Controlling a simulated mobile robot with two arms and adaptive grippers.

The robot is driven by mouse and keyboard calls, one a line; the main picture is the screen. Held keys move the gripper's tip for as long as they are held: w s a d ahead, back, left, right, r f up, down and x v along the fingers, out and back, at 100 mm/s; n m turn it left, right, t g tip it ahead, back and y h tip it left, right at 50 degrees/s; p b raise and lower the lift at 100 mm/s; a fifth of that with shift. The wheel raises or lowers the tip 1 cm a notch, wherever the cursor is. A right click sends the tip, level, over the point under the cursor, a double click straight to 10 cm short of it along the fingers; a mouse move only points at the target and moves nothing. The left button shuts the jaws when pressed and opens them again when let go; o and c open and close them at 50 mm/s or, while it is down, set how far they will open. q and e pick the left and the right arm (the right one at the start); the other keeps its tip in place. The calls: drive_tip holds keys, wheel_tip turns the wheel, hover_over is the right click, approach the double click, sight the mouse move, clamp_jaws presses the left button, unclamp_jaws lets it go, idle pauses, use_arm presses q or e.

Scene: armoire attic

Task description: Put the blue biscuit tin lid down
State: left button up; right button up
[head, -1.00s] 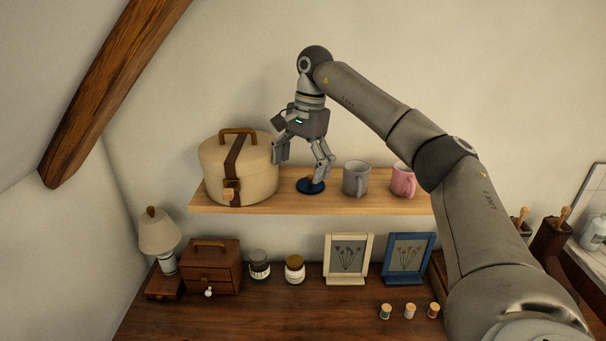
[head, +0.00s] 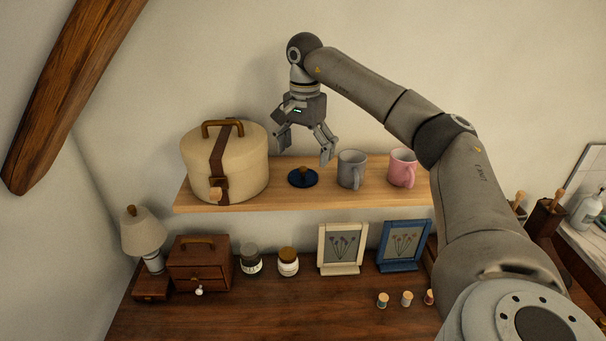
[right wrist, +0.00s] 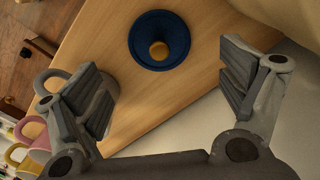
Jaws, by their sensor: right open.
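The blue biscuit tin lid (head: 303,179), a dark blue disc with a wooden knob on top, lies flat on the wooden shelf (head: 330,198) between the round hat box and the grey mug. In the right wrist view the lid (right wrist: 153,47) shows whole, knob towards me, resting on the shelf board. My right gripper (head: 303,158) hangs above and slightly behind the lid, open and empty. Its spread fingers (right wrist: 167,92) also show in the right wrist view, apart from the lid. My left gripper is not in view.
The cream hat box (head: 228,168) stands left of the lid. A grey mug (head: 351,170) and a pink mug (head: 402,168) stand to its right. Below are a sewing chest (head: 200,265), jars, two picture frames and thread spools on the dresser. A sloping beam (head: 70,85) is at upper left.

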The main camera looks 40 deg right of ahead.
sight(304, 168)
wheel_tip(304, 168, down, 4)
drive_tip(key=shift+a+r+p, duration=0.15)
drive_tip(key=shift+r+p, duration=0.1)
drive_tip(key=shift+p, duration=0.7)
drive_tip(key=shift+f, duration=0.7)
drive_tip(key=c, duration=0.9)
drive_tip(key=shift+s+r, duration=0.15)
drive_tip(key=shift+s, duration=0.15)
drive_tip(key=c, duration=0.7)
drive_tip(key=shift+w+a, duration=0.1)
drive_tip(key=shift+c, duration=1.2)
